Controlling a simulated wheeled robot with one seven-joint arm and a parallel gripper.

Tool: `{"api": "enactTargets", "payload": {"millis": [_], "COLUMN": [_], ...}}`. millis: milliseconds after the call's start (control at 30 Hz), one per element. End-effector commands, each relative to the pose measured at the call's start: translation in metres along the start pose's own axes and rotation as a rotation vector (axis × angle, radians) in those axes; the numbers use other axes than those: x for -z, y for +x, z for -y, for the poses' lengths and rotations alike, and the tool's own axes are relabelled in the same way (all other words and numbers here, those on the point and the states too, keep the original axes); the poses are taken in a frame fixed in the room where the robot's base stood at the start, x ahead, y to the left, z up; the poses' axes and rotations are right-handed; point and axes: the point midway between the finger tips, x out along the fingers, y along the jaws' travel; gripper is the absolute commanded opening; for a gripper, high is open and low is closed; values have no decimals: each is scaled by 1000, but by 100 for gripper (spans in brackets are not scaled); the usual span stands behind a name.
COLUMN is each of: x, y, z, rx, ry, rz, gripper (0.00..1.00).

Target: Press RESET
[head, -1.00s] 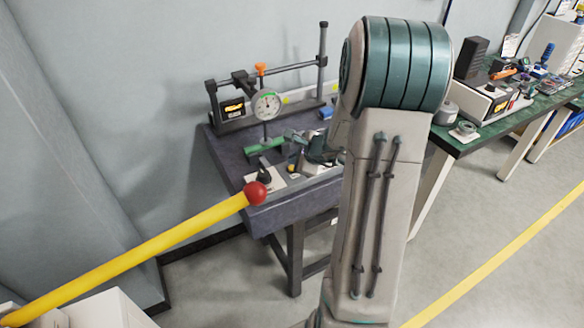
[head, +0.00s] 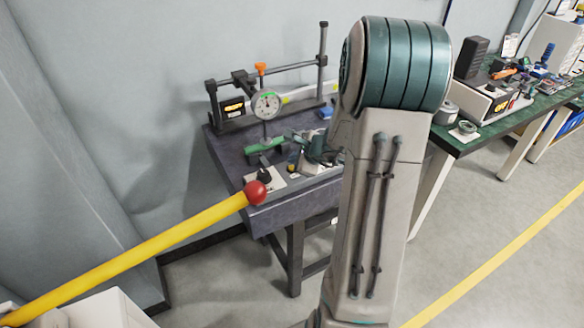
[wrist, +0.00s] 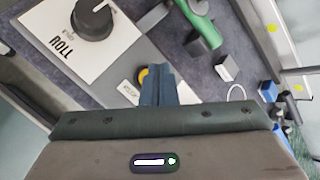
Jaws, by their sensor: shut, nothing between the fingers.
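My gripper (wrist: 157,72) is shut and empty in the wrist view, its fingertips over a small round yellow button (wrist: 143,76). The fingers cover part of the button, and I cannot tell whether they touch it. A small white label plate (wrist: 127,92) lies beside it, its text too small to read. In the head view the yellow button (head: 291,168) shows at the left of my gripper (head: 302,160), near the front of the dark bench. Part of my gripper is hidden there behind my arm.
A white plate marked ROLL (wrist: 55,40) with a black knob (wrist: 92,18) lies to the left. A green handle (wrist: 198,10) is close by. A dial gauge (head: 266,103) hangs over the dark bench (head: 228,155). A yellow bar with a red ball (head: 255,192) crosses in front.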

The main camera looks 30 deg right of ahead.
Motion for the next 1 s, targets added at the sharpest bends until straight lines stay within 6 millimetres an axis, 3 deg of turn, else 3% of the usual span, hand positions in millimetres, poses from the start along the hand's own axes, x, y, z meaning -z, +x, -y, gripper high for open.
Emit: {"api": "enactTargets", "payload": {"millis": [1000], "x": [6], "y": [8], "z": [-5], "rx": [1], "ry": [-1], "rz": [0], "gripper": [0]}}
